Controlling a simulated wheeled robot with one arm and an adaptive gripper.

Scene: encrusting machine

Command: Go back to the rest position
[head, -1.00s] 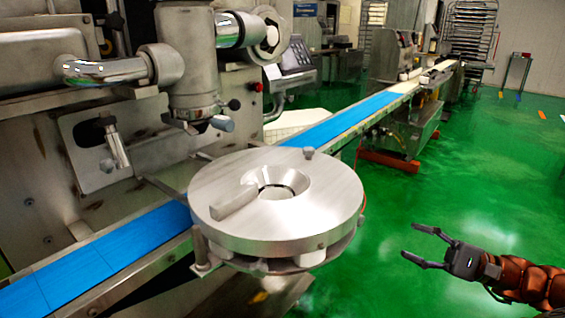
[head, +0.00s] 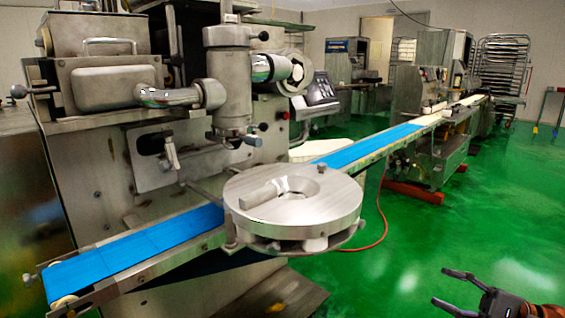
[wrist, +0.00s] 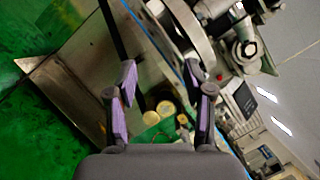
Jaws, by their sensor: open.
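My gripper (head: 447,288) is at the lower right of the head view, over the green floor. Its two dark fingers are apart, with nothing between them. In the wrist view my gripper (wrist: 165,110) shows two fingers with purple pads, spread open and empty. The encrusting machine (head: 110,130) stands at the left of the head view, with a round steel disc unit (head: 335,210) at its front. My gripper is to the right of the disc and apart from it.
A blue conveyor belt (head: 140,245) runs from the lower left past the disc to the back right. A red hose (head: 383,215) lies on the green floor (head: 400,260) beside the machine. Rack trolleys (head: 500,65) stand at the back right.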

